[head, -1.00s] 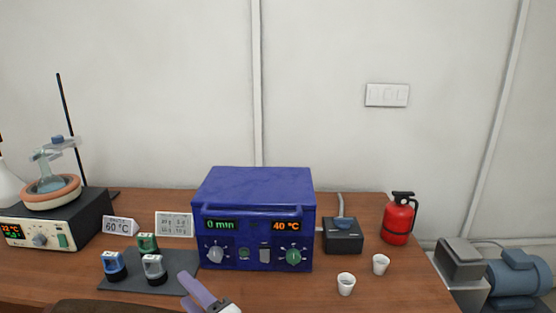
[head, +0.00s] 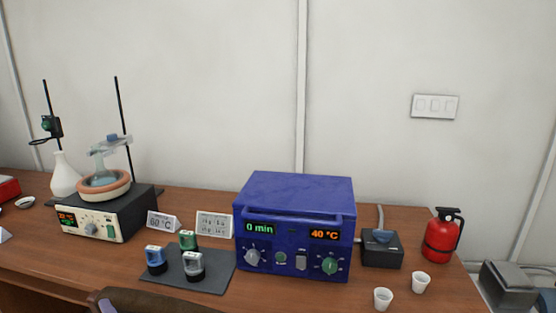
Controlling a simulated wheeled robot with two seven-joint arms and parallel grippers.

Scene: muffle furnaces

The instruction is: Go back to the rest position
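A blue muffle furnace (head: 294,226) stands on the wooden table, with its front door shut. Its displays read 0 min and 40 °C. My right gripper is not in view.
A dark mat (head: 210,283) holds blue, green and grey capped items. A hotplate (head: 90,226) with glassware stands left. Two white cups (head: 383,299) and a red extinguisher (head: 442,236) are at the right. A brown chair back (head: 165,302) is at the front.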

